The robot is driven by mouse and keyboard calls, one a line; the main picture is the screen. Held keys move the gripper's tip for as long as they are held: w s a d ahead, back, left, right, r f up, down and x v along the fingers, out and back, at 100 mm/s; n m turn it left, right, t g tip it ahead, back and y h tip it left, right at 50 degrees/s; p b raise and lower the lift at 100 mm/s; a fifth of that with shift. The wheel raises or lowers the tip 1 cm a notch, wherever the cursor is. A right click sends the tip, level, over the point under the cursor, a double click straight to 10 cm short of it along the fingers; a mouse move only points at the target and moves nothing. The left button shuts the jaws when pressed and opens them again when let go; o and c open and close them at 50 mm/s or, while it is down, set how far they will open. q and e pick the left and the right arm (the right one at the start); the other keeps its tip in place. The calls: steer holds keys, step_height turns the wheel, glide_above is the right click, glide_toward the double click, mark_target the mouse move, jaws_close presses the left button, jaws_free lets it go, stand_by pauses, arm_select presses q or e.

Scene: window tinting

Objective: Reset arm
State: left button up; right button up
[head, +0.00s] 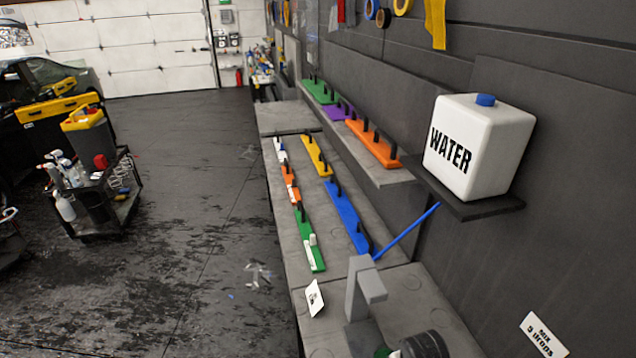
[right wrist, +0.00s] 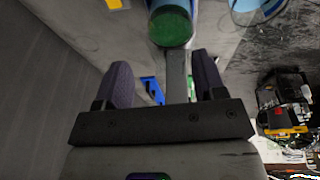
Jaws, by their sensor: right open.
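My right gripper (right wrist: 162,72) shows in the right wrist view with its two dark fingers spread apart and nothing held between them. A grey post (right wrist: 177,75) and a green round-ended object (right wrist: 171,27) show beyond the fingers; I cannot tell how far away they are. Neither gripper can be made out in the head view. My left gripper is not in view.
A long grey bench holds coloured squeegee-like tools, including a blue one (head: 347,216) and a green one (head: 310,238). A grey stand (head: 362,290) rises near its front. A white water container (head: 478,147) sits on a wall shelf. A cart (head: 110,200) stands left; floor between is open.

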step_height(320, 180, up, 10)
steer(key=a+t, duration=0.1)
steer(key=t, duration=0.3)
steer(key=s+r+t+p, duration=0.15)
steer(key=s+r, duration=0.25)
steer(key=s, duration=0.4)
steer(key=s+f+g+p, duration=0.1)
steer(key=s+f, duration=0.3)
steer(key=s, duration=0.8)
steer(key=s+f+g+p, duration=0.2)
steer(key=s+f+g, duration=0.2)
steer(key=s, duration=0.8)
steer(key=shift+f+m, duration=0.15)
steer(key=shift+m, duration=0.15)
